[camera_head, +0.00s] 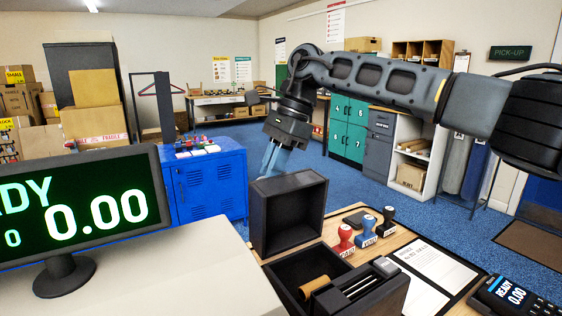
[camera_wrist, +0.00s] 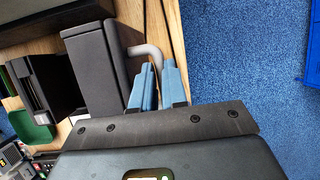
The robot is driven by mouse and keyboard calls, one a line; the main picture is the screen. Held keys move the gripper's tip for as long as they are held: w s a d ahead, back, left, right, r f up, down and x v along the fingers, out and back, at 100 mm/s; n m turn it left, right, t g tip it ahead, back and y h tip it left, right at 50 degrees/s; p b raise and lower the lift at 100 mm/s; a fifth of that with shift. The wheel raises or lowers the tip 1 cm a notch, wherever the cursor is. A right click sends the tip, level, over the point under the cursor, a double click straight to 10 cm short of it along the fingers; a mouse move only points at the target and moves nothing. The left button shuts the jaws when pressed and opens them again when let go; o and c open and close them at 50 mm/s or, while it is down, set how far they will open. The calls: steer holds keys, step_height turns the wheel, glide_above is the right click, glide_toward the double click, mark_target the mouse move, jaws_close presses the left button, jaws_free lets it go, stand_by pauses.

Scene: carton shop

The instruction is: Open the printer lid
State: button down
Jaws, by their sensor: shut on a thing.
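The printer is a black box (camera_head: 385,296) on the wooden counter, with a brown roll (camera_head: 314,286) and a grey metal part inside. Its hollow black lid (camera_head: 288,215) stands raised, about upright, with the inside facing the head camera. My gripper (camera_head: 268,168) is behind the lid's upper left edge, its blue fingers partly hidden by the lid. In the wrist view, a grey bent handle (camera_wrist: 146,50) comes off the dark lid (camera_wrist: 92,70) and ends between the fingers of my gripper (camera_wrist: 158,72), which are shut on it. The fingers partly hide the handle.
A display screen (camera_head: 84,202) stands at left on a white counter (camera_head: 170,285). Red, blue and black stamps (camera_head: 366,232), a paper sheet (camera_head: 435,262) and a card terminal (camera_head: 508,297) lie right of the printer. A blue cabinet (camera_head: 208,185) stands beyond. Blue floor (camera_head: 390,212) is open behind the counter.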

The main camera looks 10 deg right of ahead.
steer(key=shift+w+a+f, duration=0.3)
steer(key=shift+w, duration=0.25)
steer(key=shift+w+a+f, duration=0.25)
steer(key=shift+w, duration=0.25)
steer(key=shift+w+r, duration=0.1)
steer(key=shift+r, duration=0.1)
steer(key=c, duration=1.4)
jaws_free()
steer(key=shift+a, duration=0.1)
steer(key=shift+o, duration=1.2)
steer(key=shift+f, duration=0.25)
steer(key=shift+d+f, duration=0.2)
steer(key=shift+d, duration=0.05)
steer(key=v, duration=0.8)
steer(key=shift+r, duration=0.2)
